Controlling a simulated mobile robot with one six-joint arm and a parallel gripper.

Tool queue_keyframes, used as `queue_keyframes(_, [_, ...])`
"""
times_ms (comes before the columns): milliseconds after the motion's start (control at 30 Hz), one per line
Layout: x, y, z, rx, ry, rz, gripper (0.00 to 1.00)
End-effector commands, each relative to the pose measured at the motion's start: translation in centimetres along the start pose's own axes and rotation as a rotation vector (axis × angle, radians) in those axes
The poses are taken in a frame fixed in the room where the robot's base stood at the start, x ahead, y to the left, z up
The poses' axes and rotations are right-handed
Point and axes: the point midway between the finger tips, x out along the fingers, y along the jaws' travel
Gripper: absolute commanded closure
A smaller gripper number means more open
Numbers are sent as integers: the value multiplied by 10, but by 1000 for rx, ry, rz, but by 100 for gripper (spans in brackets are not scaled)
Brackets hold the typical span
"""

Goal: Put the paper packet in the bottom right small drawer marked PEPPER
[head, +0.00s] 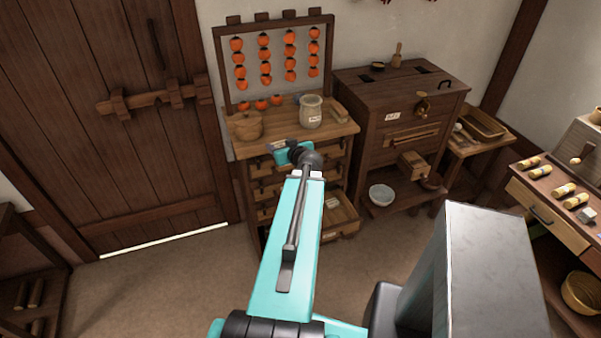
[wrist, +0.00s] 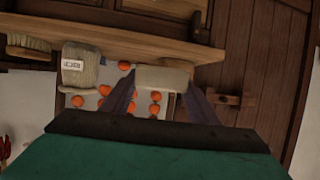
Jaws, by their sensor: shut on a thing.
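My gripper (head: 281,147) is at the front edge of the drawer chest's top, partly hidden by my arm. In the wrist view, which is upside down, its two fingers (wrist: 160,97) are shut on a pale paper packet (wrist: 163,78). The packet is held in front of the chest top (wrist: 110,37); in the head view I cannot make it out. The chest (head: 243,152) has rows of small drawers. A lower right drawer (head: 343,229) is pulled out, with its inside partly visible. My arm hides part of the drawer fronts. I cannot read a PEPPER mark.
Persimmons (head: 265,67) hang on a frame behind. Floor (head: 190,285) is clear at front left.

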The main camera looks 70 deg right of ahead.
Motion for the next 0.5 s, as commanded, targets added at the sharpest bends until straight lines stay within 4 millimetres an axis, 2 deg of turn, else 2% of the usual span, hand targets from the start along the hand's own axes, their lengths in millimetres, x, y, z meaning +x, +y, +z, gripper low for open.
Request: queue_keyframes(500, [24, 0, 56, 0, 0, -1, 67])
